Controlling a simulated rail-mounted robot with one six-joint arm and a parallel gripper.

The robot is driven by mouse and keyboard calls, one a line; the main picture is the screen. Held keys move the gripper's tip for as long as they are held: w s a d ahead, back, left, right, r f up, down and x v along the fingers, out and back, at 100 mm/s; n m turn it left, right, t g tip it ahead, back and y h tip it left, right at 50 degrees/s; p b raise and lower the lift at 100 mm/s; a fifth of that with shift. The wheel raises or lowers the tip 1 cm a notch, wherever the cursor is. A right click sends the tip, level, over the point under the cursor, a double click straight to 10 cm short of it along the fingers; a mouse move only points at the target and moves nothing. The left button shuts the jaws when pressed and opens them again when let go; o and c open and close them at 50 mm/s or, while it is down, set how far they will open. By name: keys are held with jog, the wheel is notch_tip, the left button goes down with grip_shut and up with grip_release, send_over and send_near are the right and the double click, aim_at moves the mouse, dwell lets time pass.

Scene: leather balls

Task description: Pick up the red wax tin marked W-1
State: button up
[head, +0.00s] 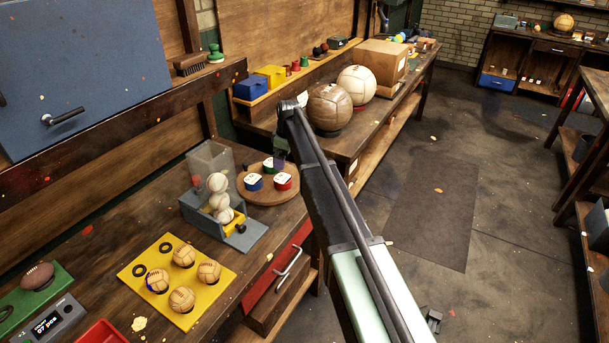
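A round wooden board (262,198) on the near workbench carries small tins with white tops. The red tin (285,184) is at its right side, the blue tin (254,184) at its left, and the green tin (268,167) at the back. The markings on their tops are too small to read. My arm rises from the bottom right and passes just right of the board. My gripper's fingers cannot be made out, so nothing shows of their opening.
A grey ball dispenser (194,213) with stacked balls stands left of the board. A yellow tray (208,298) with several balls lies in front. A brown ball (329,107) and a cream ball (357,84) sit on the farther bench. The floor (470,230) at right is open.

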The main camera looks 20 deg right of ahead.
aim_at(283, 178)
jog(key=f+b, duration=0.3)
jog(key=f, duration=0.1)
jog(key=a+f+b, duration=0.1)
jog(key=f+b, duration=0.1)
jog(key=shift+w+b, duration=0.1)
jog(key=shift+b, duration=0.25)
jog(key=f+b, duration=0.5)
jog(key=shift+w+f, duration=0.1)
jog(key=shift+w, duration=0.15)
jog(key=shift+r, duration=0.25)
jog(key=c, duration=1.1)
jog(key=shift+o, duration=0.2)
jog(key=shift+r, duration=0.1)
